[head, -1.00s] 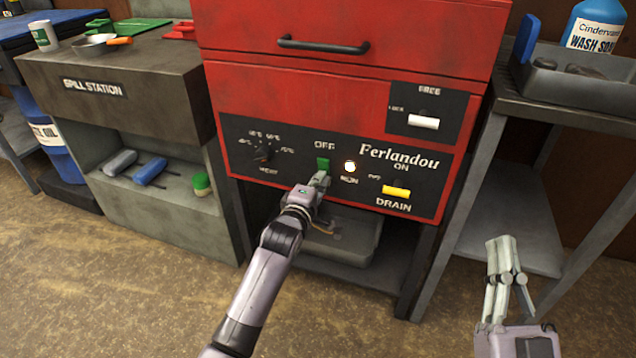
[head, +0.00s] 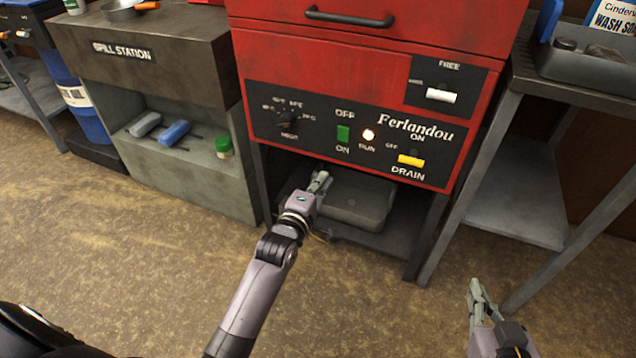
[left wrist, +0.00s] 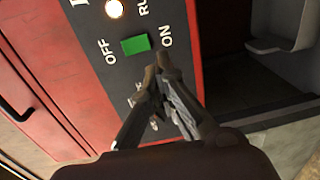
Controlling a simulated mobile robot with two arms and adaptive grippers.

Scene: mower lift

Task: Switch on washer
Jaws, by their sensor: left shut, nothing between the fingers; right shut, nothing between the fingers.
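The red washer (head: 310,62) has a black control panel. Its green OFF/ON switch (head: 343,134) sits between the OFF label above and the ON label below; it also shows in the left wrist view (left wrist: 135,45). The round RUN lamp (head: 368,134) beside it glows. My left gripper (head: 322,178) is shut and empty, below and a little left of the switch, apart from it. In the left wrist view its fingertips (left wrist: 158,68) are near the ON label. My right gripper (head: 476,288) is shut and empty, low at the right, away from the washer.
A yellow DRAIN switch (head: 411,160), a white FREE switch (head: 440,96) and a heat dial (head: 288,122) share the washer front. A grey tray (head: 355,204) sits underneath. The spill station (head: 215,70) stands left, a metal shelf (head: 515,205) right. The floor in front is open.

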